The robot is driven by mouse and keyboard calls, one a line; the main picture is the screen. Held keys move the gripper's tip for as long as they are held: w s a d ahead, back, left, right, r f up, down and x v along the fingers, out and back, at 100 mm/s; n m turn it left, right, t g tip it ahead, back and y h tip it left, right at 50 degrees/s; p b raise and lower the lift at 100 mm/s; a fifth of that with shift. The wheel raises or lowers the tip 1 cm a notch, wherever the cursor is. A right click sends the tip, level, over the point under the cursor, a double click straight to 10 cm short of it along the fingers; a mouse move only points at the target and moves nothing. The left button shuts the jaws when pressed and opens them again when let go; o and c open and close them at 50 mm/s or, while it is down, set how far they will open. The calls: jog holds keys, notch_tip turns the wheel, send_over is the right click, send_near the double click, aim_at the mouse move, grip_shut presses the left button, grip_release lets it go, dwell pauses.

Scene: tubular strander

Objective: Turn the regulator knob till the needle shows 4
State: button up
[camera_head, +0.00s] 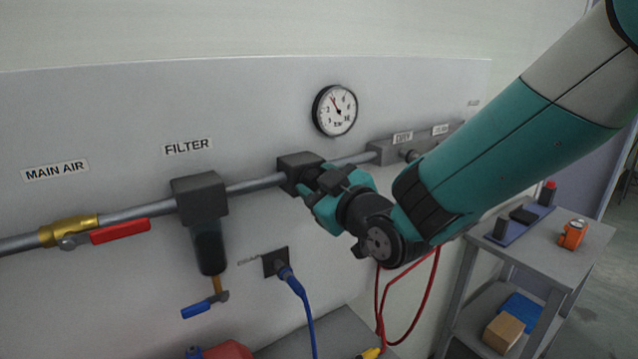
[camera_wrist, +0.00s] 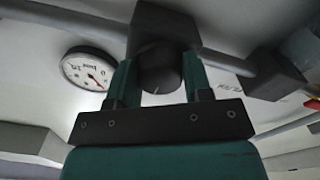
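The round white pressure gauge (camera_head: 335,110) hangs on the wall panel above the pipe. Its needle points up and slightly left, between the 2 and the 6, around where the 4 sits; the exact reading is too small to tell. The gauge also shows at the left of the wrist view (camera_wrist: 87,69). The dark regulator block (camera_head: 297,170) sits on the pipe below the gauge. Its round black knob (camera_wrist: 160,74) has a white mark near its lower edge. My gripper (camera_wrist: 160,70) has one finger on each side of the knob and appears shut on it.
Left along the pipe are a filter (camera_head: 200,198) and a red-handled main air valve (camera_head: 118,231). A blue hose (camera_head: 300,296) plugs in below the regulator. Red cables (camera_head: 412,318) hang beneath my arm. A grey cart (camera_head: 562,252) stands at right.

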jog(key=c, duration=0.4)
jog(key=shift+f+m+b, duration=0.2)
jog(key=shift+m+b, duration=0.1)
jog(key=shift+b, duration=0.7)
jog(key=shift+r, duration=0.2)
jog(key=o, duration=0.9)
jog(key=shift+s, duration=0.1)
jog(key=shift+b+v, duration=5.5)
jog(key=shift+v, duration=3.15)
